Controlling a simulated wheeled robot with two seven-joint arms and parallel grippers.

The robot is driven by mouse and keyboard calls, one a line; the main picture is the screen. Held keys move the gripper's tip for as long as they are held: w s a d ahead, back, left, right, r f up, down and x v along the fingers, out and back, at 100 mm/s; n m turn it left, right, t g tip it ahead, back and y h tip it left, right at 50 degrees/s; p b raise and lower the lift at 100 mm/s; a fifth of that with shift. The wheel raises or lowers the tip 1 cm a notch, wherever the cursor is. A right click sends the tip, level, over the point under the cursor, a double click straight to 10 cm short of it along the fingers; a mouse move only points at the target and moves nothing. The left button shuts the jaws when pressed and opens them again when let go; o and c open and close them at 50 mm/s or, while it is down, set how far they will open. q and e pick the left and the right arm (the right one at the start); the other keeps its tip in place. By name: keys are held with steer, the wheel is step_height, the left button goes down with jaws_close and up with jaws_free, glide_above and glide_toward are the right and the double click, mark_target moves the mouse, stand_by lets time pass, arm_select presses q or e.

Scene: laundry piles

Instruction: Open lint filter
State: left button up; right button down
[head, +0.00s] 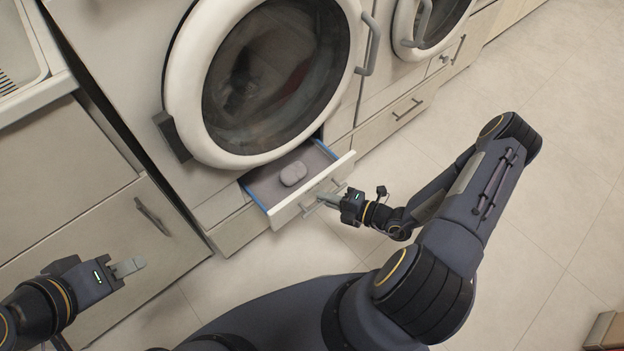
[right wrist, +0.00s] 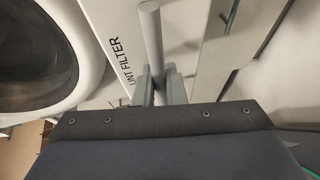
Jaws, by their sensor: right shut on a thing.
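The lint filter drawer (head: 287,214) is pulled out below the round door of the washer-like machine (head: 190,85). Its blue-edged tray is visible, with a grey lump of lint (head: 293,173) lying inside.
A second machine (head: 402,25) stands to the right, with a closed drawer (head: 405,108) under it. A cabinet (head: 120,235) with a bar handle is at the left. The tiled floor (head: 560,190) on the right is mostly clear, with a box (head: 603,330) at the lower right corner.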

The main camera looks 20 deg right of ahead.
steer(key=shift+s+d, duration=0.3)
steer(key=shift+s, duration=0.55)
steer(key=shift+s+d, duration=0.3)
steer(key=shift+s, duration=0.5)
steer(key=shift+s+d, duration=0.3)
steer(key=shift+s, duration=0.55)
steer(key=c, duration=1.5)
jaws_free()
steer(key=p+v, duration=0.2)
steer(key=v, duration=0.5)
steer(key=shift+s+d, duration=0.25)
steer(key=shift+d, duration=0.05)
steer(key=shift+r, duration=0.15)
